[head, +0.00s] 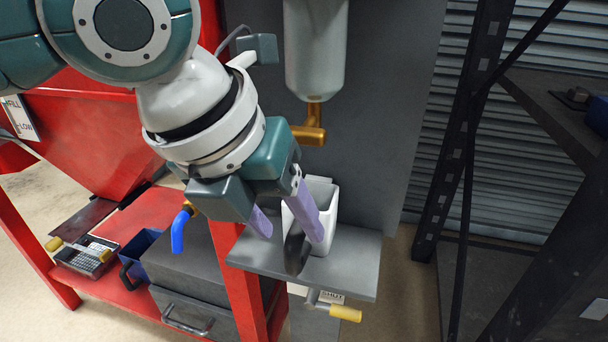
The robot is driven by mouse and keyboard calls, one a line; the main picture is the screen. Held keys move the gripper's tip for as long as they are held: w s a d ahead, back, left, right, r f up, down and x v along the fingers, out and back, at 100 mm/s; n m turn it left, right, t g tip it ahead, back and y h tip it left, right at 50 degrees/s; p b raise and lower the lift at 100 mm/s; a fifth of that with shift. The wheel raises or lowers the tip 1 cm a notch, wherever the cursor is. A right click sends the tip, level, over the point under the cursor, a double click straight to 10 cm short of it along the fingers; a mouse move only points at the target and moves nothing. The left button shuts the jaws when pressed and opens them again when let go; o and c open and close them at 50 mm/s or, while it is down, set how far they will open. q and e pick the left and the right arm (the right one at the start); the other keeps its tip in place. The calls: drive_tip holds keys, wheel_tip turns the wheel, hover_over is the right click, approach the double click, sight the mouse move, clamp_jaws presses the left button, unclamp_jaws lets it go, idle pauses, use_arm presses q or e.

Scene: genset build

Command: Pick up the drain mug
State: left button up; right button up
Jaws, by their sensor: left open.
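The drain mug (326,205), a white square-sided cup, stands upright on a small grey shelf (352,265) below a brass spout (310,134). A dark, flat handle (296,250) shows on its near left side. My left gripper (291,235) is open, its two purple fingers pointing down at the mug's near side. The handle appears between the fingers; the right finger overlaps the mug's front and hides part of it. I cannot tell whether either finger touches. My right gripper is not in view.
A white cylinder (316,50) hangs above the spout. A red frame post (243,285) stands left of the shelf. A blue hose end (180,232) and a blue mug-like container (140,255) are farther left. A yellow-handled valve (344,313) sits under the shelf. Dark racking (462,150) stands right.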

sight(292, 235)
use_arm(q)
drive_tip(key=x, duration=0.3)
drive_tip(key=shift+d+f+b, duration=0.1)
drive_tip(key=shift+f+b, duration=0.2)
drive_tip(key=shift+b, duration=0.1)
drive_tip(key=shift+c, duration=0.3)
clamp_jaws()
